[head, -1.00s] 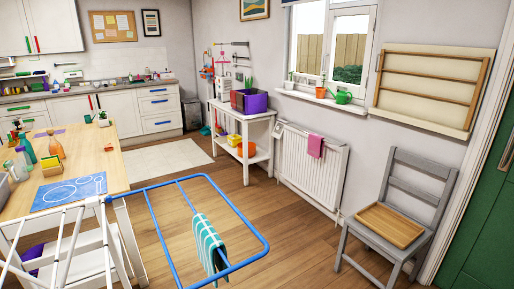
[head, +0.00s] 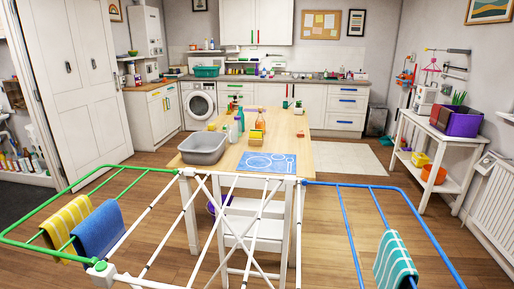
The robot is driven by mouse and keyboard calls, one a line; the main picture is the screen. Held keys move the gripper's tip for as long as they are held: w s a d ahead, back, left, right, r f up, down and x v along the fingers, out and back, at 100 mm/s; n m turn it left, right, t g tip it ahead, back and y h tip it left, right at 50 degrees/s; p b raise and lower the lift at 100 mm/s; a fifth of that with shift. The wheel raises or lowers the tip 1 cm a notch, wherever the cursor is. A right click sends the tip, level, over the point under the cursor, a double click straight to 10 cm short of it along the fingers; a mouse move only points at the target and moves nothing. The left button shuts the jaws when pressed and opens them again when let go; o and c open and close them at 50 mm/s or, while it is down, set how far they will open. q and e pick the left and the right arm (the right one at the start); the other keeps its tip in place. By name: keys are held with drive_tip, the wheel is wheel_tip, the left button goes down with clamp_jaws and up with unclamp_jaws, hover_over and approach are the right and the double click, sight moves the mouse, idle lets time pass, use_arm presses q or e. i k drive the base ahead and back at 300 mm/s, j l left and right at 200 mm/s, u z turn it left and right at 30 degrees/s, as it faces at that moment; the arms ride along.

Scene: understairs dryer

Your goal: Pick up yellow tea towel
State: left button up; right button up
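The yellow tea towel (head: 70,225) has pale stripes and hangs over a rail of the green-framed wing of the drying rack (head: 88,177), at the left of the head view. A blue towel (head: 98,230) hangs beside it, in front and to its right, partly covering its edge. A teal striped towel (head: 395,262) hangs on the blue-framed wing at the right. Neither of my grippers shows in the view.
The wooden table (head: 300,125) behind the rack holds a grey basin (head: 203,147), bottles and a blue mat (head: 266,162). A white door (head: 85,85) stands at the left, and a washing machine (head: 199,103) at the back. Wooden floor is clear left of the table.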

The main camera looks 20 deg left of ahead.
sight(59, 227)
drive_tip(key=j+u, duration=0.15)
drive_tip(key=u, duration=1.65)
drive_tip(key=j+z, duration=0.1)
drive_tip(key=z, duration=0.3)
drive_tip(key=i+j+z, duration=0.15)
drive_tip(key=j+z, duration=0.15)
drive_tip(key=i+j+z, duration=0.1)
drive_tip(key=j+z, duration=0.2)
drive_tip(key=j, duration=0.15)
drive_tip(key=i+j+z, duration=0.1)
drive_tip(key=j, duration=0.3)
drive_tip(key=i+j+z, duration=0.15)
drive_tip(key=j, duration=0.3)
drive_tip(key=i+j, duration=0.1)
drive_tip(key=j, duration=0.75)
drive_tip(key=i+j+z, duration=0.1)
drive_tip(key=j, duration=0.75)
